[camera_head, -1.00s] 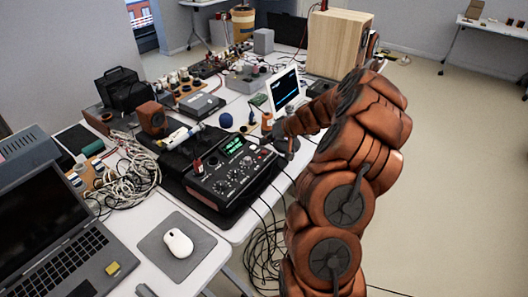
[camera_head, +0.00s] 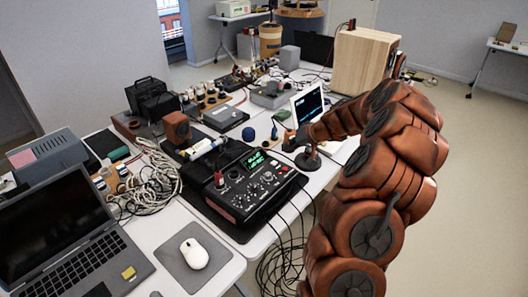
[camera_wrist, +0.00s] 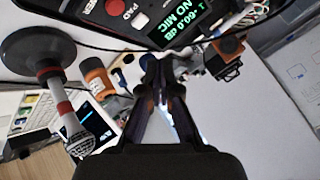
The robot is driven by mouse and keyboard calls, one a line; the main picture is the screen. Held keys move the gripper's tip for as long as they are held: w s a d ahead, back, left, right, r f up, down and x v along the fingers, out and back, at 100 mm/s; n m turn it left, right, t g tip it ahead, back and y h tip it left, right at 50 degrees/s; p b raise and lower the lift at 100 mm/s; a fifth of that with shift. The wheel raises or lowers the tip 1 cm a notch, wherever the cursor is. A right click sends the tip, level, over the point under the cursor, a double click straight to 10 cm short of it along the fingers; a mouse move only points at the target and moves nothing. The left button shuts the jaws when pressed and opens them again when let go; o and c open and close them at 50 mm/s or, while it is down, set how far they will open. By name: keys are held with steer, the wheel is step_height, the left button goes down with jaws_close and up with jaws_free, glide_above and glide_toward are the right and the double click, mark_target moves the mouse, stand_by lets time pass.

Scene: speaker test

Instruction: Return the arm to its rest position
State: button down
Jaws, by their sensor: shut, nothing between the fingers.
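My arm, in segmented orange-brown covers, rises at the right of the head view and bends over toward the table. My gripper (camera_wrist: 157,72) is shut and empty in the wrist view, its dark fingers together. In the head view its end is small and dark, and the fingers are hard to make out. In the wrist view a microphone (camera_wrist: 77,136) with a round dark base stands to the left of the fingers, apart from them. The black audio device (camera_head: 245,182) with knobs and a green display lies below and left of the gripper in the head view.
A wooden speaker box (camera_head: 362,62) stands behind the arm. A white-framed screen (camera_head: 308,103) is close by the gripper. An orange bottle-like object (camera_wrist: 97,76) is left of the fingers. Cables hang off the table's front edge. Floor to the right is open.

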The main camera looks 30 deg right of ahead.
steer(key=s+a+r+n+g+y, duration=0.1)
steer(key=s+a+r, duration=0.15)
steer(key=a, duration=0.65)
steer(key=s+a+r+n+g+y, duration=0.15)
steer(key=a+r, duration=0.25)
steer(key=a, duration=0.4)
steer(key=s+a+r+n+g, duration=0.2)
steer(key=s+a+g, duration=0.1)
steer(key=s+a, duration=0.7)
steer(key=s+a+g+h, duration=0.1)
steer(key=s+g+h, duration=0.1)
steer(key=s, duration=1.1)
steer(key=s+a+f+g+h, duration=0.1)
steer(key=s+h, duration=0.3)
steer(key=s, duration=0.9)
steer(key=shift+s+a+g, duration=0.3)
steer(key=shift+s+g, duration=0.1)
steer(key=shift+g, duration=0.45)
steer(key=shift+m, duration=0.25)
